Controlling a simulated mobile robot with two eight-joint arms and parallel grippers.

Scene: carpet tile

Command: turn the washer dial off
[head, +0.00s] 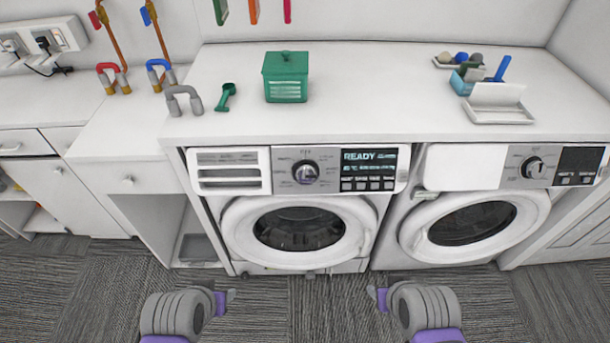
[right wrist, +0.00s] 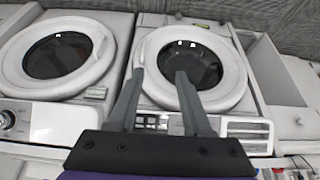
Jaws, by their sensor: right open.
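The left machine in the head view, with a drawer and a lit display (head: 368,170) reading READY, looks like the washer (head: 230,215). Its round dark-and-silver dial (head: 305,172) sits between drawer and display, with small lettering above it; I cannot tell where it points. My right gripper (head: 378,297) is low in front of the machines, well apart from the dial. In the right wrist view its fingers (right wrist: 160,75) are spread and empty in front of the washer, and the dial is not clearly visible. My left gripper (head: 228,298) is low at the left, touching nothing; its opening is unclear.
A second machine (head: 470,225) with its own dial (head: 532,167) and dark display stands at the right. The white counter (head: 380,90) above holds a green box (head: 286,78), a green scoop (head: 225,97) and a white tray (head: 498,103). The carpet in front is clear.

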